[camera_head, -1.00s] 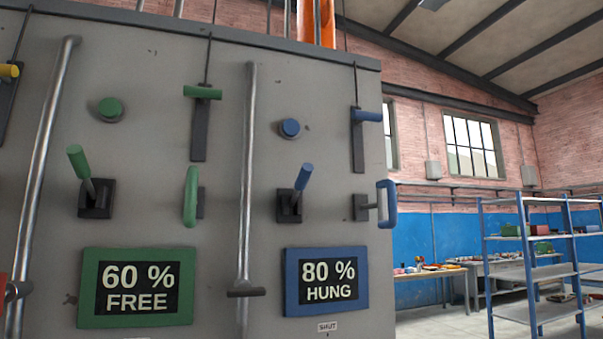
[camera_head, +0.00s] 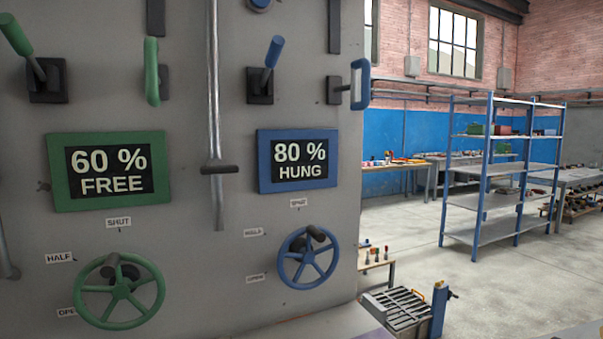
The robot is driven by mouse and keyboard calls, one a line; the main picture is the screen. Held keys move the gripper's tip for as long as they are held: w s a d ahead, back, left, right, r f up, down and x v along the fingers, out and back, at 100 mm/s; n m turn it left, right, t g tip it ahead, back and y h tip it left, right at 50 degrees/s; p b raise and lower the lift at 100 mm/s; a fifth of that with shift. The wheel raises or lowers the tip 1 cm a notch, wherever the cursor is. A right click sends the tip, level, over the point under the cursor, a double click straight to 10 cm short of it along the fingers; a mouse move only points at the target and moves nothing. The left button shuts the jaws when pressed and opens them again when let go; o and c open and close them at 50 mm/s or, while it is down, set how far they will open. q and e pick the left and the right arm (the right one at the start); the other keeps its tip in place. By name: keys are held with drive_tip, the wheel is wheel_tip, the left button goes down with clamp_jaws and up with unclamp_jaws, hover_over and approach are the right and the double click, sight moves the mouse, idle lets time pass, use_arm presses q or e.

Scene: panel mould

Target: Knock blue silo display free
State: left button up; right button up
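The blue-framed silo display (camera_head: 297,160) on the grey panel (camera_head: 190,255) reads "80 % HUNG". Above it are a blue lever (camera_head: 268,66), tilted up to the right, and a blue D-shaped handle (camera_head: 360,85) at the panel's right edge. A blue button (camera_head: 259,4) is cut off by the top edge. Below the display is a blue handwheel (camera_head: 307,257) with small labels beside it. The green-framed display (camera_head: 110,171) to the left reads "60 % FREE". Neither of my grippers is in view.
A green lever (camera_head: 24,40), green handle (camera_head: 152,72) and green handwheel (camera_head: 119,291) lie to the left. A metal rod (camera_head: 213,120) with a crossbar runs down between the columns. Right of the panel are a low grated stand (camera_head: 395,305), blue shelving (camera_head: 483,205) and open floor.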

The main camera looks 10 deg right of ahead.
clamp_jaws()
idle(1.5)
